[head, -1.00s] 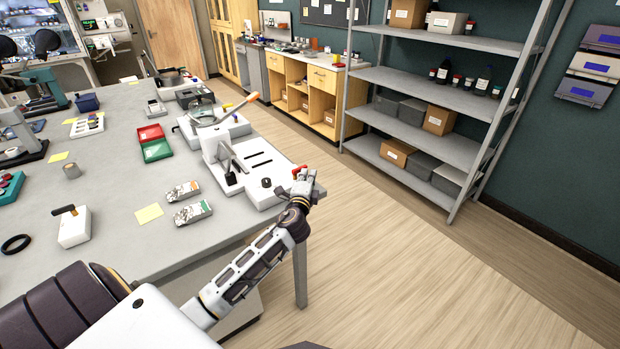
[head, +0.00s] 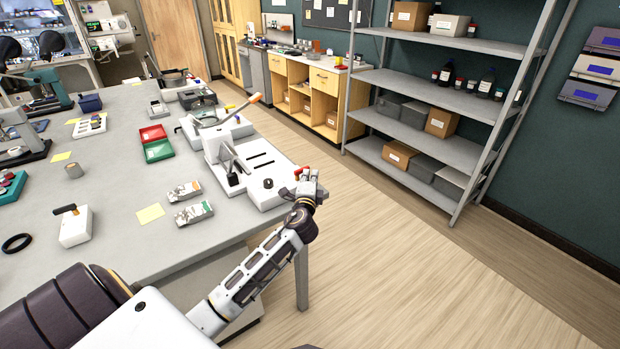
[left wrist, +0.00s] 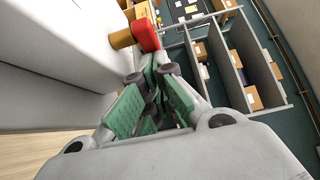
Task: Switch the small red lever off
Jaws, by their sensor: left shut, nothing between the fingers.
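The small red lever (head: 299,174) sticks out at the right end of a white device (head: 262,180) on the near right corner of the grey table. In the left wrist view the red lever (left wrist: 147,36) sits on a brass-coloured stub (left wrist: 121,40) that comes out of the device's white side wall. My left gripper (head: 308,184) is right beside the lever, off the table's edge. In the left wrist view the left gripper's green-padded fingers (left wrist: 150,78) are shut with nothing between them. Their tips are just below the lever; I cannot tell whether they touch it. My right gripper is not in view.
The device also carries a black lever (head: 233,179), slots and a black knob (head: 268,184). A white device with an orange-tipped handle (head: 253,99) stands behind it. Two small labelled packs (head: 193,213) and a yellow note (head: 151,213) lie left. The floor right of the table is clear.

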